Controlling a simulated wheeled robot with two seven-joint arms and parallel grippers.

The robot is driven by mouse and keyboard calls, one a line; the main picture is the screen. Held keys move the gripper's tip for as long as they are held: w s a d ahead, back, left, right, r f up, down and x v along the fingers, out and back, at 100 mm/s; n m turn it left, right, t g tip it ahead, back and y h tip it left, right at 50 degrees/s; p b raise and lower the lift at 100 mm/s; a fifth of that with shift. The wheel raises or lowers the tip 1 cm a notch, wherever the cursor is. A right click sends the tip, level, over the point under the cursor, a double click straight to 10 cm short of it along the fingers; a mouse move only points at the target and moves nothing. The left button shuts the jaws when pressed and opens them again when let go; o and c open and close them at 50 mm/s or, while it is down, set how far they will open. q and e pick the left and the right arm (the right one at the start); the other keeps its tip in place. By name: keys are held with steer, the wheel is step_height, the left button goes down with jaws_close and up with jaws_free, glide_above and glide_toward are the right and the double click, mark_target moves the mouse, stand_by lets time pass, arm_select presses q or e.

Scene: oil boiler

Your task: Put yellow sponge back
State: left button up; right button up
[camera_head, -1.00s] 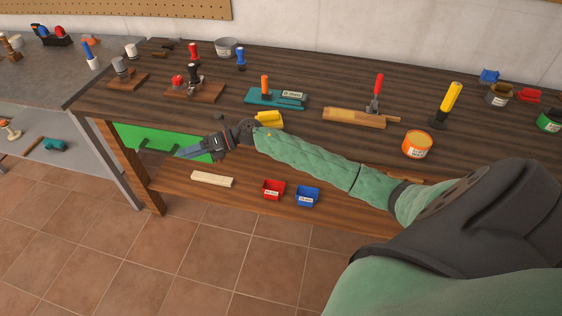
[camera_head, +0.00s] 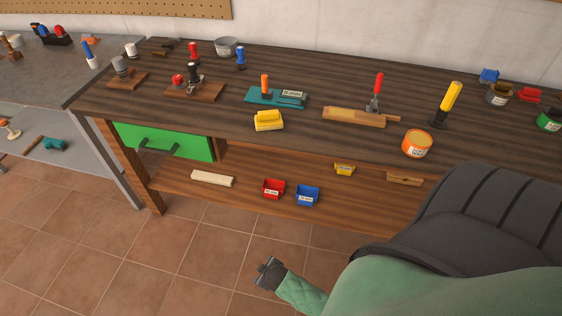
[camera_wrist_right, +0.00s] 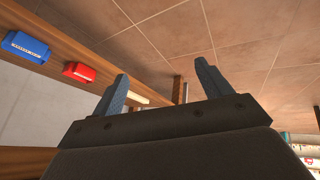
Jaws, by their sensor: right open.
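The yellow sponge (camera_head: 269,120) rests on the wooden workbench (camera_head: 225,120) near its front edge, in front of the teal tool. It looks like a bright yellow block on a paler yellow lower layer. My right gripper (camera_head: 267,266) is low in front of the bench, well away from the sponge, over the tiled floor. In the right wrist view the two fingers (camera_wrist_right: 161,68) are spread apart with nothing between them. The sponge is not in that view. My left gripper is not in view.
The green drawer (camera_head: 165,141) under the bench looks shut. A red bin (camera_head: 273,188), a blue bin (camera_head: 308,195) and a pale wood block (camera_head: 212,179) sit on the lower shelf. An orange can (camera_head: 417,143) stands right of the sponge. The floor in front is clear.

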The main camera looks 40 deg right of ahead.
steer(key=s+a+f+m+g, duration=0.1)
steer(key=s+a+f+g, duration=0.1)
steer(key=s, duration=0.6)
steer(key=s+a+f+m+g+y, duration=0.1)
steer(key=s+a+f+m+g, duration=0.1)
steer(key=s, duration=0.6)
step_height(320, 180, down, 2)
steer(key=shift+s+f+g, duration=0.1)
steer(key=shift+s+g, duration=0.1)
steer(key=shift+g, duration=0.4)
steer(key=shift+c, duration=0.3)
